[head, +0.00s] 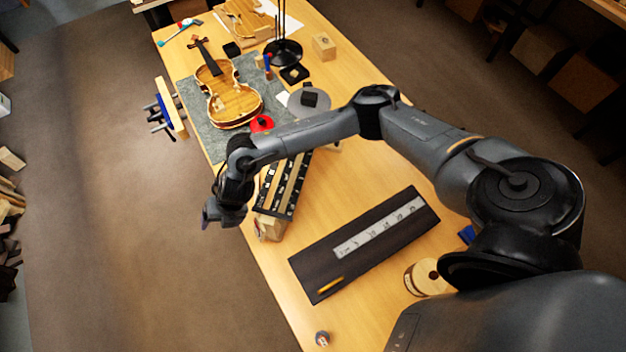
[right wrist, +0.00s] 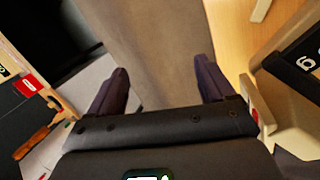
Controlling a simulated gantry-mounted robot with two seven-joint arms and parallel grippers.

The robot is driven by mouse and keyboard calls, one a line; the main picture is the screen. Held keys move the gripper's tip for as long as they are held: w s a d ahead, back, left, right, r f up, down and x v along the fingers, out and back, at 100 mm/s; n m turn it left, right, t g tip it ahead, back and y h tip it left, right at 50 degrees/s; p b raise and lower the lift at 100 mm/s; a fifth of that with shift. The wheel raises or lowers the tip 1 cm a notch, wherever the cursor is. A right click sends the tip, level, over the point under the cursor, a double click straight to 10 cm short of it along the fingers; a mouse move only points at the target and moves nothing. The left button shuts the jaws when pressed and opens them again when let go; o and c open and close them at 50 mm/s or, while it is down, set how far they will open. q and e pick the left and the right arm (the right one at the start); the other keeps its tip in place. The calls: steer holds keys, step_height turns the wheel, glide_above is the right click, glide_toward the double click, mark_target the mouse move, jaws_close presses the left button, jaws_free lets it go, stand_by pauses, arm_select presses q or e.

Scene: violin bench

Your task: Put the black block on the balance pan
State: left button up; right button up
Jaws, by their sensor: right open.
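A small black block (head: 309,97) appears to rest on a round grey pan (head: 294,105), which I take to be the balance pan, right of the violin. My right forearm passes just in front of the pan and hides its lower edge. My right gripper (head: 212,214) hangs at the table's left edge, well away from the block and pan. In the right wrist view the gripper (right wrist: 162,82) is open, with nothing between its fingers and brown floor beyond. My left gripper is not in view.
A violin (head: 232,103) lies on a grey mat (head: 196,113). A slotted dark rack (head: 284,186) stands beside my right gripper. A dark board with a ruler (head: 325,267) lies nearer. A wooden block (head: 323,46) and a lamp base (head: 283,53) stand farther back.

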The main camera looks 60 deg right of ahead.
steer(key=s+a+r+m+t+y, duration=0.2)
steer(key=s+a+r+m, duration=0.15)
steer(key=a, duration=0.35)
steer(key=s+a+r+m+t+y, duration=0.1)
steer(key=s+a+r+m, duration=0.3)
steer(key=a, duration=0.4)
steer(key=s+d+f+m+g+h, duration=0.1)
steer(key=s+d+m+h, duration=0.2)
steer(key=s+d+m, duration=0.5)
steer(key=s+d+f+m+g+h, duration=0.2)
steer(key=s+d+m, duration=0.6)
steer(key=d, duration=0.8)
steer(key=shift+m+h, duration=0.8)
steer(key=shift+m, duration=0.05)
steer(key=shift+d+r, duration=0.1)
